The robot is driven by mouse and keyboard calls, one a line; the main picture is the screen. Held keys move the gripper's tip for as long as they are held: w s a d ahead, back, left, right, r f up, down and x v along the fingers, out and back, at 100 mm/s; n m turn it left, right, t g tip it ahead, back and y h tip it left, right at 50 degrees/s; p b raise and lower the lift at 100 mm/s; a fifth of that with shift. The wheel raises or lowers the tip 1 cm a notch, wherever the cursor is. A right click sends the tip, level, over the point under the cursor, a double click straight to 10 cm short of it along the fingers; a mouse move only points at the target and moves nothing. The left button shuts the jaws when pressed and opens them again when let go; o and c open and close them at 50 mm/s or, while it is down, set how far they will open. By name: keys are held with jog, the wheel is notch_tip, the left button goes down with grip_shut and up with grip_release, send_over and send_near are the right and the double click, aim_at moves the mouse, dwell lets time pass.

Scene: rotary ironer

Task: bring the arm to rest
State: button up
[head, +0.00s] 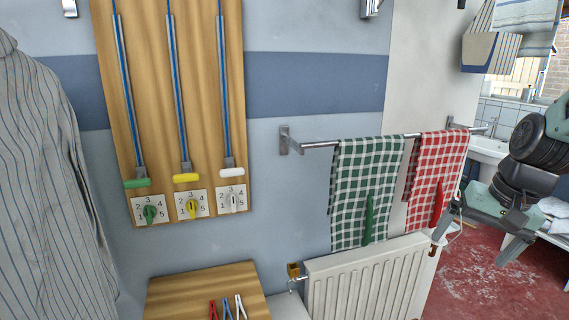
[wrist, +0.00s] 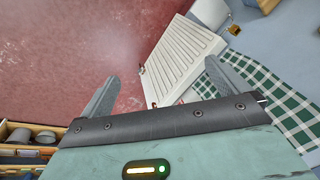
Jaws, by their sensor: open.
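My arm (head: 535,150) reaches in from the right edge of the head view, bent, with its end low beside the red checked towel (head: 437,165). My gripper shows in the wrist view (wrist: 165,76) with its two grey fingers spread wide and nothing between them. Red floor and the white radiator (wrist: 170,60) lie beyond the fingers. The right finger overlaps the green checked towel (wrist: 265,90) in the wrist view; I cannot tell whether it touches. In the head view the fingers are small and hard to make out.
The green checked towel also hangs on the wall rail (head: 320,144), above the radiator (head: 365,283). A wooden board (head: 205,60) carries three coloured handles and dials. Pegs lie on a wooden top (head: 180,295). A striped shirt (head: 40,180) hangs left. Red floor (head: 490,275) is open at right.

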jog(key=s+a+f+n+h, duration=0.2)
jog(key=s+a+f+n, duration=0.1)
jog(key=s+f+n, duration=0.4)
jog(key=s+a+r+n+g, duration=0.2)
jog(key=s+a+n, duration=0.3)
jog(key=s+a, duration=0.9)
jog(key=a+r, duration=0.1)
jog(key=a, duration=0.2)
jog(key=shift+r+n+g+y, duration=0.3)
jog(key=shift+n+y, duration=0.1)
